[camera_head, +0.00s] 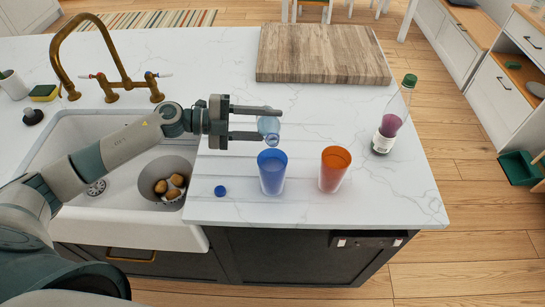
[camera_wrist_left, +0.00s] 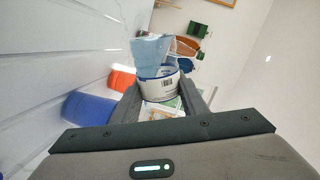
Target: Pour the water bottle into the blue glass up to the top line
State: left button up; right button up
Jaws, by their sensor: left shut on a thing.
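My left gripper (camera_head: 272,123) is shut on the clear, bluish water bottle (camera_head: 268,126), just behind and above the blue glass. The bottle is tipped, with its narrow end towards the blue glass (camera_head: 272,172); no stream of water shows. In the left wrist view the bottle (camera_wrist_left: 152,52) is between the fingers (camera_wrist_left: 160,100), with a white and blue band and a label near them. The blue glass also shows in that view (camera_wrist_left: 88,108). The glass's line and water level cannot be made out. My right gripper is not in view.
An orange glass (camera_head: 334,170) stands right of the blue one. A green-capped bottle (camera_head: 384,140) stands further right. A blue cap (camera_head: 220,190) lies at the front left. A wooden board (camera_head: 322,53) lies behind. A sink (camera_head: 75,130) with a bowl (camera_head: 172,172) and brass faucet (camera_head: 118,85) is left.

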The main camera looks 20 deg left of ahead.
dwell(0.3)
